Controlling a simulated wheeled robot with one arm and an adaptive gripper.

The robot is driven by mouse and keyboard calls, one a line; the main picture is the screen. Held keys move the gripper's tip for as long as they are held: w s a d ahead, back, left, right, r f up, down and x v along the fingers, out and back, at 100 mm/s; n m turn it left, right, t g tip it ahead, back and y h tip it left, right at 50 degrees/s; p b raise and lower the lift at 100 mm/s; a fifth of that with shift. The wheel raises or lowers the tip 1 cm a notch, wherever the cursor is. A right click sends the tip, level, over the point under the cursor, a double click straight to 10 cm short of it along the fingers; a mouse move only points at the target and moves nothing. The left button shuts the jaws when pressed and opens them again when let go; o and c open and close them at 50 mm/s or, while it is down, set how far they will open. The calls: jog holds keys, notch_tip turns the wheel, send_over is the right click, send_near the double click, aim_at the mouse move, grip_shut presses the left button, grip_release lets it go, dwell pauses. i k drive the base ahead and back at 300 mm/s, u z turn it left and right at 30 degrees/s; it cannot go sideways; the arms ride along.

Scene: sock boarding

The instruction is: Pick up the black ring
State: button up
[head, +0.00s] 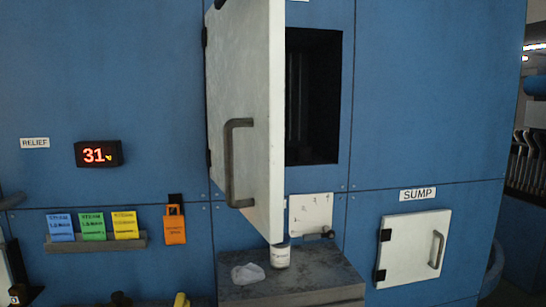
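I cannot make out a black ring in the head view. A small dark round-ended piece (328,234) sits at the lower edge of a white plate on the wall; I cannot tell what it is. Another dark object (120,299) is cut off by the bottom edge and is unclear. The inside of the open cupboard (314,95) is dark, and nothing in it can be told apart. My gripper is not in view.
A white door (246,115) stands open, swung outward. Below it, a grey ledge (295,290) holds a crumpled grey cloth (248,273) and a white can (280,256). The SUMP door (412,247) is shut. Coloured cards (93,226) stand on a left shelf.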

aim_at(303, 154)
jog(key=z, duration=0.75)
jog(key=i, duration=0.7)
jog(key=u, duration=4.55)
jog(key=k, duration=0.75)
jog(key=z, duration=0.3)
